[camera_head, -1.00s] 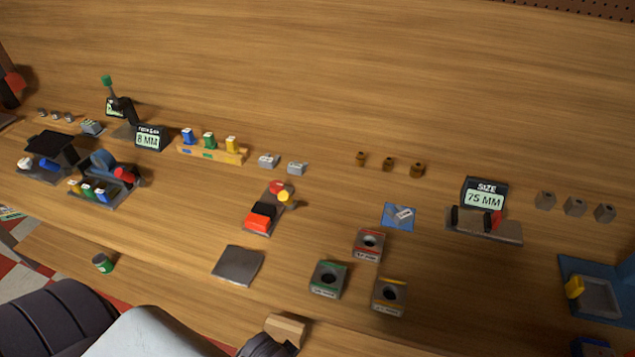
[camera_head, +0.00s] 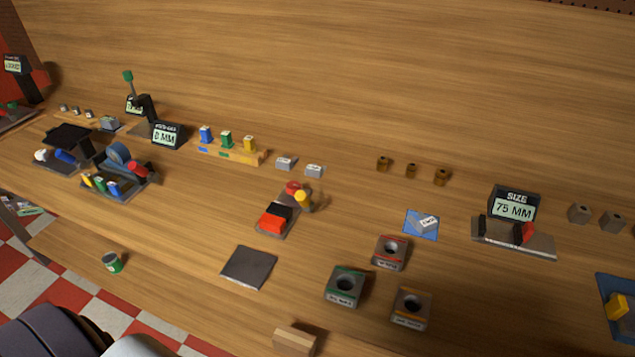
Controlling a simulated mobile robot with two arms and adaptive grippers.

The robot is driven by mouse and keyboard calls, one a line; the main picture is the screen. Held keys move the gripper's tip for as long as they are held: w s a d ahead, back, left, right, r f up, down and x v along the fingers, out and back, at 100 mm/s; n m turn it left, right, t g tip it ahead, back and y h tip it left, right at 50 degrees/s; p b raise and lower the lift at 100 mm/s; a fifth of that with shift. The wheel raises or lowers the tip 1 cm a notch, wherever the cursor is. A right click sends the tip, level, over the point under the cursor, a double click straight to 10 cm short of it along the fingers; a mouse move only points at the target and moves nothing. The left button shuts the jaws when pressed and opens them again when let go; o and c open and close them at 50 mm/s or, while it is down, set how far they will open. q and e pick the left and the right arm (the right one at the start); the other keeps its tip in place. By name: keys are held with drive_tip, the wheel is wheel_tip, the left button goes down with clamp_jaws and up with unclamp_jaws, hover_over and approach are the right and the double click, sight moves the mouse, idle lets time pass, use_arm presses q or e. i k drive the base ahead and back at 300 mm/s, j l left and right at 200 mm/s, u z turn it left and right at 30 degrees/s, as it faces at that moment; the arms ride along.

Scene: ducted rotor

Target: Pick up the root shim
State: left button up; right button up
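No part is clearly readable as the root shim; its identity cannot be told at this size. A small grey piece with a pale label (camera_head: 427,222) lies on a blue mat (camera_head: 412,231) right of centre. Two small grey blocks (camera_head: 286,163) and (camera_head: 314,171) sit apart at the middle of the bench, right of a wooden rack (camera_head: 240,157) with blue, green and yellow pieces. Neither gripper is in view. Only dark and pale parts of my own body show at the bottom left.
Three square blocks with round holes, banded red (camera_head: 390,252), green (camera_head: 345,286) and orange (camera_head: 411,308), stand at the front. A gauge reading 75 MM (camera_head: 513,207) stands right. A dark flat plate (camera_head: 248,267) lies front centre.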

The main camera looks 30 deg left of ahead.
sight(312, 171)
drive_tip(key=u, duration=0.7)
